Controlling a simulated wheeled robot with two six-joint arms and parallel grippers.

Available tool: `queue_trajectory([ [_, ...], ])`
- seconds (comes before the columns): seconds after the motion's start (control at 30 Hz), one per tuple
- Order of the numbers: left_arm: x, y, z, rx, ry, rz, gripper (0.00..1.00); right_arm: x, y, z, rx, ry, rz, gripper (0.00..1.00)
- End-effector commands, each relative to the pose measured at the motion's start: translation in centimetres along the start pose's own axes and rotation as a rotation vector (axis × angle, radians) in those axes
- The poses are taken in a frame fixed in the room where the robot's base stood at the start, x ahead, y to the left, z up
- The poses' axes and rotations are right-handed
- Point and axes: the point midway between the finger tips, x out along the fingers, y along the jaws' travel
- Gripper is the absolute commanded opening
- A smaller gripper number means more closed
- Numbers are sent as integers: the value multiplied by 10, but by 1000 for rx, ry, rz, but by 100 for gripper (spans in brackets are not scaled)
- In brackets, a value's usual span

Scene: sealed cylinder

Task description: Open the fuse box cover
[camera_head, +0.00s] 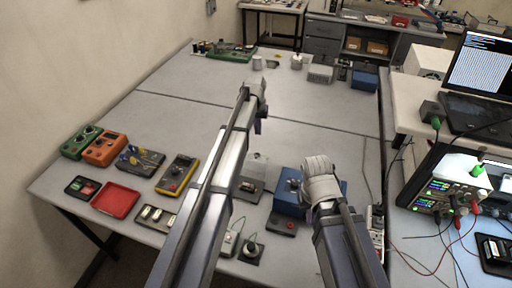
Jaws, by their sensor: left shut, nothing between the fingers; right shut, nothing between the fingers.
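A small grey base with a clear, raised cover (255,165) stands on the table between my arms. It looks like the fuse box, but I cannot tell for sure. Part of it is hidden behind my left arm. My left gripper (260,108) is shut and empty, above the table beyond this box. My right gripper (319,170) is shut and empty, to the right of the box. It is over or beside a blue box (288,203) and partly hides it.
At the left lie a green box (82,141), an orange box (105,148), a yellow meter (177,174) and a red tray (115,198). A laptop (477,75) and a power supply (450,188) with cables stand at the right. The table's middle back is clear.

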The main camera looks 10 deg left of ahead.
Motion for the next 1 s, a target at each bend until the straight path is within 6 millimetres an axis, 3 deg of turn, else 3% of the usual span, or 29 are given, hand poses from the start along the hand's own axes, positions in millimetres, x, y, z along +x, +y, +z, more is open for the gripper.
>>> queue_trajectory([
  [0.2,-3,1,0,125,25,-11,0,-3,0,0,1,0,0,0],
  [0.53,4,1,-1,130,25,-11,0,4,0,0,0,0,0,0],
  [1.0,60,0,-2,128,25,-11,0,60,-5,-4,-7,1,2,0],
])
